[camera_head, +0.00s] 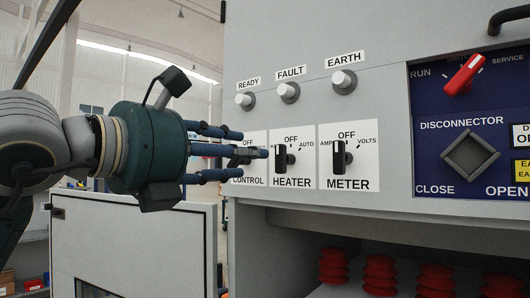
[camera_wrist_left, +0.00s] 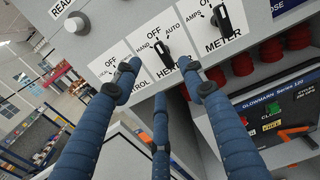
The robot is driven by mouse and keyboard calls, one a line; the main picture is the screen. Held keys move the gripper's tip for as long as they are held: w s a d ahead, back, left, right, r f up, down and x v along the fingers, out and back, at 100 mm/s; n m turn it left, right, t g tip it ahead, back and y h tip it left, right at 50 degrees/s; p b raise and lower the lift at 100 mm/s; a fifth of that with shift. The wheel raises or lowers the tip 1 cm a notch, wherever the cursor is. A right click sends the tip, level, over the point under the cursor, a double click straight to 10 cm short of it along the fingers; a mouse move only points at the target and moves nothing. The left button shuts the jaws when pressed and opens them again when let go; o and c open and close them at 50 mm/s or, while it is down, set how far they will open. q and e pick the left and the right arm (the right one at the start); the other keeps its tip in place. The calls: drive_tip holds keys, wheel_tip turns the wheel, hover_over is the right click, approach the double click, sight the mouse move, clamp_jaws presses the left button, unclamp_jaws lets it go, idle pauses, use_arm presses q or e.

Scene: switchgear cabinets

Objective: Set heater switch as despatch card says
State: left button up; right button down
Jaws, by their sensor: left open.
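The heater switch (camera_head: 281,158) is a black knob on a white HEATER plate with OFF at the top and AUTO at the right. Its handle looks upright, towards OFF. In the left wrist view the heater switch (camera_wrist_left: 164,49) also shows HAND at its left. My left gripper (camera_head: 248,154) is open, with its blue fingers pointing at the panel just left of the heater knob and in front of the CONTROL plate. In the left wrist view my left gripper (camera_wrist_left: 167,88) has its fingers spread below the knob, with nothing between them. I see no despatch card.
The meter switch (camera_head: 342,157) is close on the right. White READY, FAULT and EARTH lamps (camera_head: 289,92) are above. A blue panel on the right holds a red selector (camera_head: 465,75) and a disconnector socket (camera_head: 470,158). Red insulators (camera_head: 380,275) stand in the recess below the panel.

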sight(275, 157)
use_arm(q)
drive_tip(key=p+x, duration=0.4)
drive_tip(key=x, duration=0.5)
drive_tip(key=shift+w+d+p, duration=0.2)
drive_tip(key=shift+p, duration=0.1)
drive_tip(key=shift+c, duration=0.3)
drive_tip(key=shift+f, duration=0.1)
clamp_jaws()
